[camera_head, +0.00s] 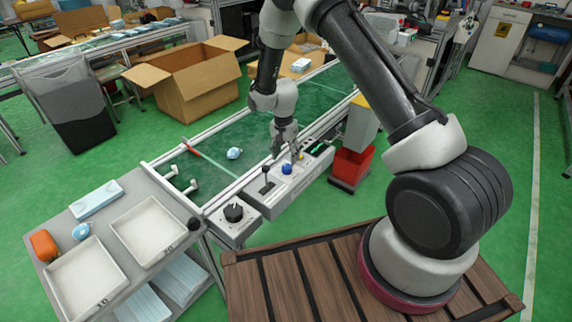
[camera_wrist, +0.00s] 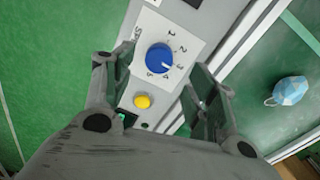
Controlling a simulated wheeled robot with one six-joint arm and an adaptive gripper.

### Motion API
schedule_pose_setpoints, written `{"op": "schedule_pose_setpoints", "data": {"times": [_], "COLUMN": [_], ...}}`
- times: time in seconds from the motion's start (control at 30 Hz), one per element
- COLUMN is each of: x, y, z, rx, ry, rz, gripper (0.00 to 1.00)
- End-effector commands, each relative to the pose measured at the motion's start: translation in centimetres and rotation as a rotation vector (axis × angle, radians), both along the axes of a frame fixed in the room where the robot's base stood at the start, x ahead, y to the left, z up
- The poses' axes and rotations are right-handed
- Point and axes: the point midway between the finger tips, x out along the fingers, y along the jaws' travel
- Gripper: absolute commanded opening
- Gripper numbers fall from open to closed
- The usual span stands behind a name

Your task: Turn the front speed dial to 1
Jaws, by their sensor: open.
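The blue dial (camera_wrist: 160,58) sits on a white plate (camera_wrist: 143,38) numbered 1 to 5. A small pale mark on its lower right edge seems to point between 3 and 4. It also shows in the head view (camera_head: 286,169) on the grey control panel (camera_head: 272,204). My gripper (camera_wrist: 158,72) is open and empty, above the panel, with its fingers to either side of the dial in the wrist view; I see no contact. In the head view my gripper (camera_head: 285,150) points down just behind the dial. A black dial (camera_head: 233,212) sits on the panel's near end; its markings are unreadable.
A yellow button (camera_wrist: 142,101) is close below the blue dial. A black lever (camera_head: 265,175) stands to its left in the head view. A blue mask (camera_head: 234,153) lies on the green conveyor (camera_head: 215,135). A red bin (camera_head: 352,166) stands right of the panel.

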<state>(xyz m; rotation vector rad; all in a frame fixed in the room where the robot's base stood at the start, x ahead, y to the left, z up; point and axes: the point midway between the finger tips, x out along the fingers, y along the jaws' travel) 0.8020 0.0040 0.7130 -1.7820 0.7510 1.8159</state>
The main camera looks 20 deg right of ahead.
Motion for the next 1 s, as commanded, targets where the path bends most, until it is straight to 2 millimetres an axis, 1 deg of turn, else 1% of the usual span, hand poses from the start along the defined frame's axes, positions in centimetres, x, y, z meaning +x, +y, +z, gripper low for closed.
{"op": "schedule_pose_setpoints", "data": {"times": [0.03, 0.1, 0.2, 0.3, 0.4, 0.63, 0.77, 0.8, 0.87, 0.9, 1.0], "x": [-0.1, -0.1, -0.2, -0.2, -0.2, -0.2, -0.2, -0.2, -0.2, -0.2, -0.2], "y": [-0.1, -0.1, -0.2, -0.2, -0.2, -0.2, -0.2, -0.2, -0.2, -0.2, -0.2], "z": [-1.0, -2.2, -3.6, -4.5, -4.9, -4.9, -4.9, -4.9, -4.9, -4.9, -4.9], "rx": [-0.001, -0.001, -0.001, -0.001, 0.000, 0.000, 0.000, 0.000, 0.000, 0.000, 0.000], "ry": [0.004, 0.002, 0.002, 0.002, 0.001, 0.001, 0.001, 0.001, 0.001, 0.001, 0.001], "rz": [0.000, 0.001, 0.001, 0.001, 0.001, 0.002, 0.002, 0.002, 0.002, 0.002, 0.002], "gripper": [0.57, 0.57, 0.57, 0.57, 0.57, 0.57, 0.34, 0.26, 0.15, 0.11, 0.11]}}
